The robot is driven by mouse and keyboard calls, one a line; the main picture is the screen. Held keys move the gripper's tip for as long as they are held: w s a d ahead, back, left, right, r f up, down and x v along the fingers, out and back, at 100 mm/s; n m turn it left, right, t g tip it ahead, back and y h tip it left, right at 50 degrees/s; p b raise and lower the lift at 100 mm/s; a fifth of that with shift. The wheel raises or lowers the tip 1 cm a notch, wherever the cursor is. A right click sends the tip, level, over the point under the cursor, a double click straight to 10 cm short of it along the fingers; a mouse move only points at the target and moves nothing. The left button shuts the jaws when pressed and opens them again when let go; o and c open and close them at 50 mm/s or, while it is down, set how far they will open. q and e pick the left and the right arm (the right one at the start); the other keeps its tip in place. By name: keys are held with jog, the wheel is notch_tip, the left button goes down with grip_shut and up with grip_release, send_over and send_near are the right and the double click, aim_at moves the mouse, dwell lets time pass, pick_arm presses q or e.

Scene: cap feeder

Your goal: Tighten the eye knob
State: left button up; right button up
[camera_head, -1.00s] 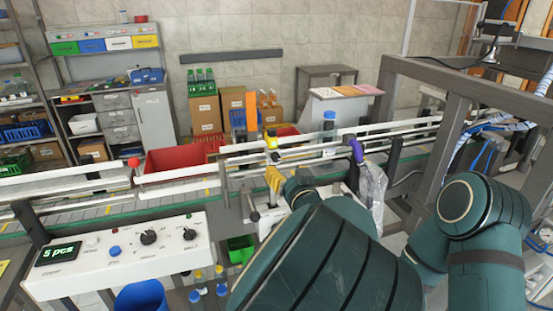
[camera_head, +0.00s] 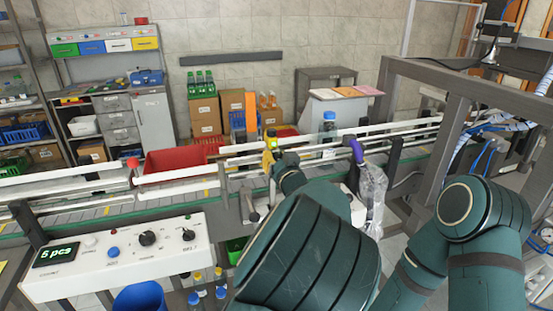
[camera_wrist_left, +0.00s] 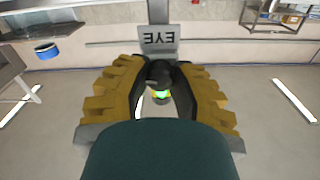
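The eye knob (camera_wrist_left: 158,72) is a small black knob in the left wrist view, below a grey plate marked EYE (camera_wrist_left: 158,40). A lit green lamp (camera_wrist_left: 162,95) shows just under it; its glow also shows in the head view (camera_head: 271,133). My left gripper (camera_wrist_left: 160,68) has its two yellow fingers on either side of the knob, apart from each other. Whether they touch the knob is unclear. In the head view my left gripper (camera_head: 269,157) is at the conveyor's near rail, partly hidden by my arm. My right gripper is out of view.
The conveyor (camera_head: 105,208) with white rails runs across. A red bin (camera_head: 175,167) stands beyond it. A control box (camera_head: 120,257) reading 5 pcs is at front left, and a clear bag (camera_head: 371,192) hangs right of my left gripper. A blue-capped bottle (camera_head: 329,130) stands farther back.

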pick_arm(q)
grip_shut()
jog(key=shift+n, duration=0.3)
jog(key=n+b, duration=0.2)
jog(key=n, duration=0.1)
jog(key=shift+a+n, duration=0.1)
jog(key=shift+n, duration=0.3)
jog(key=n+b, duration=0.3)
jog(key=n, duration=0.2)
jog(key=shift+n+b, duration=0.35)
jog(key=shift+n, duration=0.75)
jog(key=n, duration=0.2)
jog(key=shift+n, duration=0.3)
jog(key=n, duration=0.5)
jog(key=shift+n, duration=0.4)
jog(key=shift+f, duration=0.1)
